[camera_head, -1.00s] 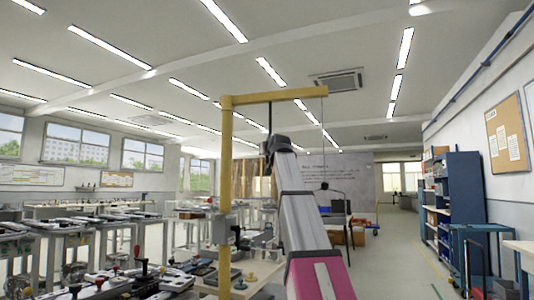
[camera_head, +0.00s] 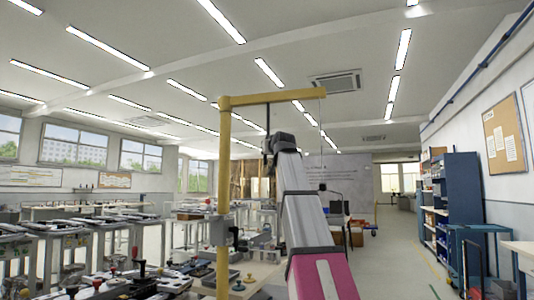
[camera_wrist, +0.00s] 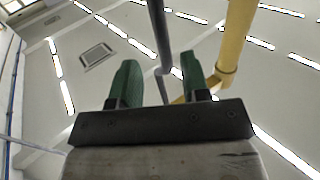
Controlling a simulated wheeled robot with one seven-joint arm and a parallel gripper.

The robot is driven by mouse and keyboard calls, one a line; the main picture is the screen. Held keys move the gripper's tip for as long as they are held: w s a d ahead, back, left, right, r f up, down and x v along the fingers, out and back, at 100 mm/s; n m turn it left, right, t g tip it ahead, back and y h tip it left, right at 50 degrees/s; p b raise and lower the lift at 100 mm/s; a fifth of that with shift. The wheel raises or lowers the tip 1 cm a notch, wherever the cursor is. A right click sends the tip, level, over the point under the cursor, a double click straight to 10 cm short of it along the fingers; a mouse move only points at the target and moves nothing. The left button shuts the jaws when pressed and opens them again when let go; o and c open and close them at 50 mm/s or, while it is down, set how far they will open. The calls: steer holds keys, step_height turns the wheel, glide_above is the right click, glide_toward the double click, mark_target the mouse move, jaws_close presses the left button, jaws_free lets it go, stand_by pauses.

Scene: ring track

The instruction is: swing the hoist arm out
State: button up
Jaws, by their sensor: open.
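The yellow hoist arm (camera_head: 285,96) reaches level to the right from the top of its upright yellow post (camera_head: 224,180). A thin dark rod (camera_head: 268,118) hangs from the arm, and a thin cable drops from its far end. My gripper (camera_head: 266,146) is below the hoist arm, at the rod's lower end. In the wrist view my gripper (camera_wrist: 160,72) is open, with two green fingers apart. The grey rod (camera_wrist: 158,32) shows in the gap between them; I cannot tell whether it touches either finger. The yellow hoist frame (camera_wrist: 237,45) shows at the right there.
A bench with tools and small parts (camera_head: 130,280) stands at the lower left, around the post. Several grey machine tables (camera_head: 60,235) are farther left. A blue shelf unit (camera_head: 455,205) and a blue cart (camera_head: 478,250) stand at the right. The floor (camera_head: 395,265) right of my arm is clear.

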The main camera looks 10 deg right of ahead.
steer(key=s, duration=0.5)
steer(key=shift+s+d, duration=0.15)
